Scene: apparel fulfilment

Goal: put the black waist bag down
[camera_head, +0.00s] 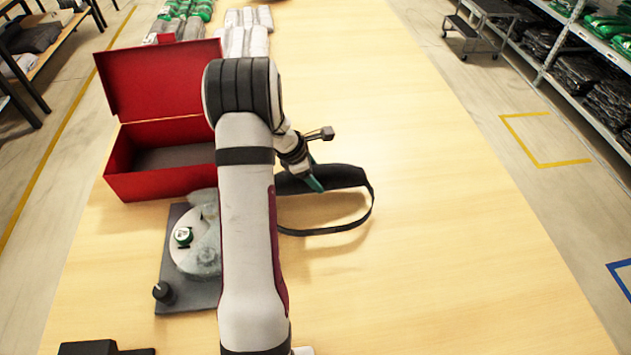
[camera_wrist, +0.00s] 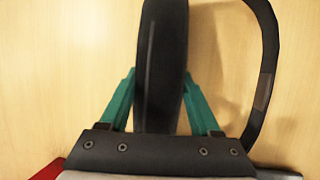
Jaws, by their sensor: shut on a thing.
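The black waist bag (camera_head: 345,177) is at the middle of the table, right of the red box, with its strap looping toward the front right. My gripper (camera_head: 314,181) is at the bag's left part, and my arm hides some of that side. In the wrist view the two green fingers (camera_wrist: 160,105) stand on either side of the bag's dark body (camera_wrist: 162,60), shut on it. The strap (camera_wrist: 268,60) curves down the right side. A shadow lies on the wood beside the bag; I cannot tell whether the bag touches the table.
An open red box (camera_head: 150,186) with its lid up stands left of my arm. A grey plate with a round device (camera_head: 190,240) lies in front of it. Packaged clothes (camera_head: 245,40) lie at the far end. The table's right side (camera_head: 450,200) is clear.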

